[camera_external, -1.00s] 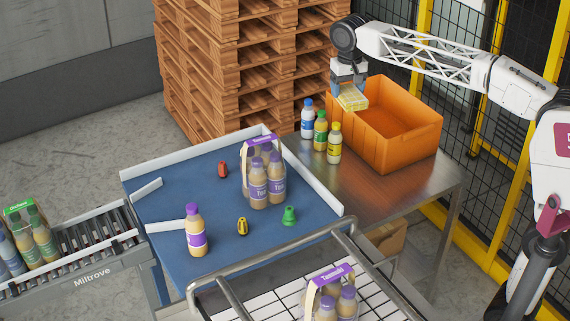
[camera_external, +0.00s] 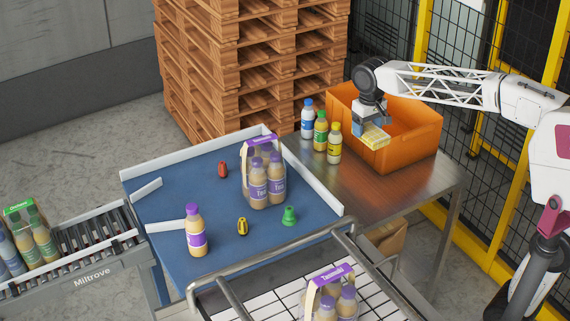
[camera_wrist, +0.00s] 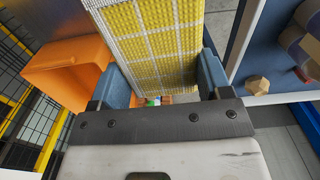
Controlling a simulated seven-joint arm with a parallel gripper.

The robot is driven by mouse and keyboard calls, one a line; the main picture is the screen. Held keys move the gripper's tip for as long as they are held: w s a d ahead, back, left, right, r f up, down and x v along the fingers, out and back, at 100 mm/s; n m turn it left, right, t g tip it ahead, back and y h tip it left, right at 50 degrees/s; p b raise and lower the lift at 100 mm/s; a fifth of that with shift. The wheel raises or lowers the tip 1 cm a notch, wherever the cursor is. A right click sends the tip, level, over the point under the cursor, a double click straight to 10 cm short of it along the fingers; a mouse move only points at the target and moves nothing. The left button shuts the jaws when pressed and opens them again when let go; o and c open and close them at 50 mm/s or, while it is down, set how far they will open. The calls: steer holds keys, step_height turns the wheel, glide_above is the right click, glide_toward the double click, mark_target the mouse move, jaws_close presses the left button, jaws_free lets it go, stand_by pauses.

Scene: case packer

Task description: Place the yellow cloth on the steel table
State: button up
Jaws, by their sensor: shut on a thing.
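The yellow cloth (camera_external: 374,136) is a folded piece with a white checked pattern. My gripper (camera_external: 368,121) is shut on it and holds it above the steel table (camera_external: 390,190), by the near left side of the orange bin. In the wrist view the yellow cloth (camera_wrist: 155,45) sits between the two blue fingers of my gripper (camera_wrist: 160,80). How far the cloth is above the steel surface is hard to tell.
The orange bin (camera_external: 415,140) stands at the back of the steel table. Three bottles (camera_external: 320,132) stand left of the cloth. The front of the steel table is clear. A blue table (camera_external: 200,240) with a bottle pack (camera_external: 265,180) adjoins on the left.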

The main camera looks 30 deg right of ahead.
step_height(320, 180, down, 28)
steer(key=shift+f, duration=0.15)
steer(key=shift+w, duration=0.1)
steer(key=shift+w+a+f, duration=0.25)
steer(key=shift+w+a, duration=0.45)
steer(key=shift+w, duration=1.85)
steer(key=shift+w+a+f, duration=0.2)
steer(key=shift+w+a, duration=0.45)
steer(key=shift+w, duration=1.9)
steer(key=shift+w+a+f, duration=0.25)
steer(key=shift+w+a, duration=0.45)
steer(key=shift+w, duration=1.85)
steer(key=shift+f, duration=0.1)
steer(key=shift+f, duration=1.65)
steer(key=shift+f, duration=0.15)
steer(key=o, duration=0.9)
